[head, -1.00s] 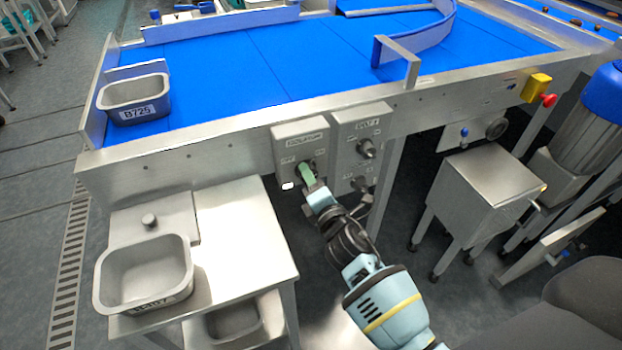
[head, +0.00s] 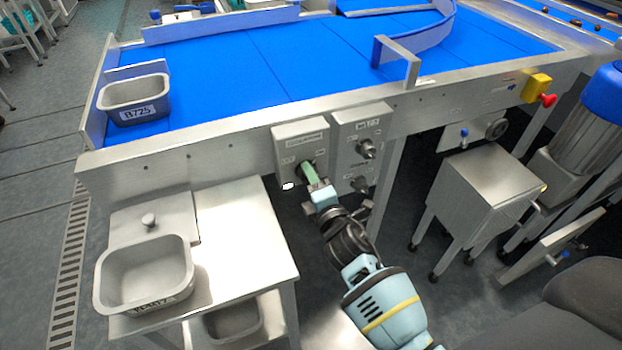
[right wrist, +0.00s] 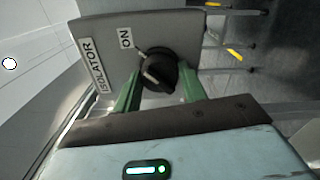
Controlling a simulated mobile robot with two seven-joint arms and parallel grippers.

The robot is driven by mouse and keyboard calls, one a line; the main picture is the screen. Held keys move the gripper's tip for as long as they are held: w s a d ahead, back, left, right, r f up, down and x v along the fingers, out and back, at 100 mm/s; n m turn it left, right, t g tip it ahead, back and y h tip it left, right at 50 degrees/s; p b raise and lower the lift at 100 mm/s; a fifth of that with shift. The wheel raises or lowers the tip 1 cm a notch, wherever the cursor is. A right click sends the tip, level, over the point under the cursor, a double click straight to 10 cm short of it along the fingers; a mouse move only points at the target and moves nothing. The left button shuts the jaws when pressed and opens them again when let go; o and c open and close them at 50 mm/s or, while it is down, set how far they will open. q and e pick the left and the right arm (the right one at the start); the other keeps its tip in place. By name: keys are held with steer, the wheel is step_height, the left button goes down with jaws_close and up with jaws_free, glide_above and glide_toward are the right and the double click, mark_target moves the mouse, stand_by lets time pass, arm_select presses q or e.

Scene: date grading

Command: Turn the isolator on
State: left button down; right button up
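The isolator (head: 288,139) is a grey box with a label on the front rail of the blue-belted table. In the right wrist view its plate (right wrist: 98,35) shows the words ISOLATOR and ON. Its black round knob (right wrist: 160,66) has a white mark on its lower left side, away from the ON label. My right gripper (head: 309,172) is in front of the box. Its green fingers (right wrist: 158,85) stand apart, one on each side of the knob; I cannot tell whether they touch it. The OFF side is hidden in the wrist view. My left gripper is not in view.
A second grey switch box (head: 364,125) with two knobs is close on the right. A steel side table (head: 235,215) with a tray (head: 145,275) stands below left. A red button on a yellow box (head: 537,88) is further right. A labelled tray (head: 136,97) sits on the belt.

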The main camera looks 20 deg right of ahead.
steer(key=o, duration=0.4)
steer(key=s, duration=0.8)
steer(key=shift+d, duration=0.1)
stand_by(0.4)
